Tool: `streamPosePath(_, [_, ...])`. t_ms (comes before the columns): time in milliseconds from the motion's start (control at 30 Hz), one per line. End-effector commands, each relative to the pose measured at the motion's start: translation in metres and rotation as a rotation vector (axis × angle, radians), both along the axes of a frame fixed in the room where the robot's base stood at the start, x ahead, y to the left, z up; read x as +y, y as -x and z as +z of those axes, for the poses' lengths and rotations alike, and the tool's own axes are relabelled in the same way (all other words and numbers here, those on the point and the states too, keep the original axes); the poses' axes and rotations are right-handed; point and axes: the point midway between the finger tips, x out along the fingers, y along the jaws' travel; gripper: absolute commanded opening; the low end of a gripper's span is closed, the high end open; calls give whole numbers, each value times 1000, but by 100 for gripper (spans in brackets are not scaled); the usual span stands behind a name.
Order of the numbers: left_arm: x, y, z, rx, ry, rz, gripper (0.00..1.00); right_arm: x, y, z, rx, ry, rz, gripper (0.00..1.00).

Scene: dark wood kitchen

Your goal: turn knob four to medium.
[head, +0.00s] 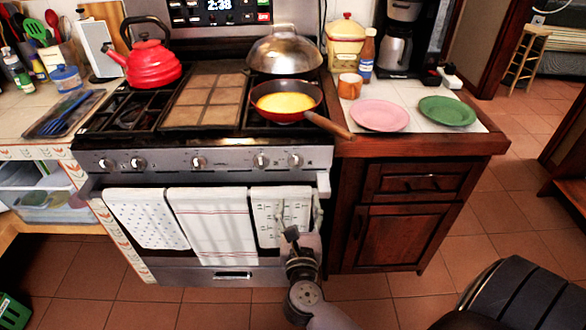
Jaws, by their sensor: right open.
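A row of several metal knobs runs along the stove's front panel (225,162). Counting from the left, knob four (261,161) is right of the middle, with another knob (295,160) to its right. How far each knob is turned is too small to tell. My right gripper (301,218) is below the panel, in front of the right towel and the oven handle's right end. It is open and apart from the knobs, with nothing seen between its fingers. My left gripper is not in view.
Three towels (212,225) hang from the oven handle. A pan (287,100) with yellow food sits on the right burner, its handle (329,125) reaching past the stove's right side. A red kettle (152,62) stands at the back left. Pink (379,115) and green (447,111) plates lie on the right counter.

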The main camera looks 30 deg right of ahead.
Motion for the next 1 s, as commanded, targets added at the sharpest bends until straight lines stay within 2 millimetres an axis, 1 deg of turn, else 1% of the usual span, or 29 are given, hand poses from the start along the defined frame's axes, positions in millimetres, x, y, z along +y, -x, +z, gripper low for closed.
streamPosePath(33, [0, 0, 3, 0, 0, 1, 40, -6, -10, 3, -3, 4, -1, 56])
streamPosePath(167, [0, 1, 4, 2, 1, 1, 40, -21, -34, 3, -3, 5, 0, 56])
streamPosePath(400, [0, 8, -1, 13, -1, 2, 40, -49, -79, 1, -1, 8, -1, 56])
streamPosePath(600, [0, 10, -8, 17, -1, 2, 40, -68, -110, -1, 0, 7, 0, 56])
streamPosePath(700, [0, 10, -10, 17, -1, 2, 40, -73, -120, -1, 1, 7, 1, 56])
streamPosePath(800, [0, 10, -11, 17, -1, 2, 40, -77, -126, -1, 1, 5, 2, 56])
streamPosePath(1000, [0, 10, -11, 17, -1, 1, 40, -79, -129, 0, 2, 5, 2, 56])
